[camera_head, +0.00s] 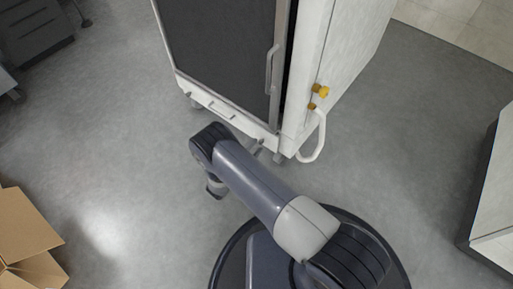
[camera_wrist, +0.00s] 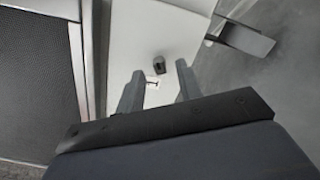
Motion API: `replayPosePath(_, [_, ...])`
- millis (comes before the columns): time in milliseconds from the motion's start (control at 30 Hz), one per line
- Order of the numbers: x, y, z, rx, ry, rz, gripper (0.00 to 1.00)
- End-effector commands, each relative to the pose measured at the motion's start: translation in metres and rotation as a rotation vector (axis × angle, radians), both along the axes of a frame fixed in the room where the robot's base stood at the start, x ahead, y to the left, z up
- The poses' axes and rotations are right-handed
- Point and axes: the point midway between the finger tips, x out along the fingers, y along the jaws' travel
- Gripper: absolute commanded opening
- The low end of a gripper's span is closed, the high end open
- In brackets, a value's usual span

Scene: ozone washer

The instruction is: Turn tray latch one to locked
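A small dark knob (camera_wrist: 160,64) stands out from a white panel (camera_wrist: 140,35) in the wrist view, with a small pale label with a dark mark (camera_wrist: 154,81) just below it. It may be tray latch one; its locked or unlocked position cannot be read. My gripper (camera_wrist: 160,69) is open, its two dark fingers apart and the knob showing between them. The gap in depth is unclear, and nothing is seen held. In the head view my arm reaches toward the bottom front of the white washer cabinet (camera_head: 343,50); the fingers are mostly hidden.
The washer's dark door (camera_head: 225,45) has a vertical handle (camera_head: 270,70). A yellow valve (camera_head: 321,91) and white hose (camera_head: 318,140) stick out from its right side. A grey paddle-like part (camera_wrist: 245,38) lies right of the knob. A cardboard box (camera_head: 25,225) stands lower left; floor between is clear.

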Motion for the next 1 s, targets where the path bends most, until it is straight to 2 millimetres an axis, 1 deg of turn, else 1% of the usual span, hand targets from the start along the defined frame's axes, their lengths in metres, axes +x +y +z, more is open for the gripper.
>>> replayPosePath(133, [0.0085,-0.0072,-0.0007,-0.001,0.001,-0.001,0.35])
replayPosePath(433, [0.0102,-0.0083,0.0003,-0.001,0.001,0.000,0.35])
replayPosePath(867, [0.0100,-0.0082,0.0002,-0.001,0.001,0.000,0.00])
replayPosePath(1000, [0.0099,-0.0082,0.0001,-0.001,0.001,0.000,0.00])
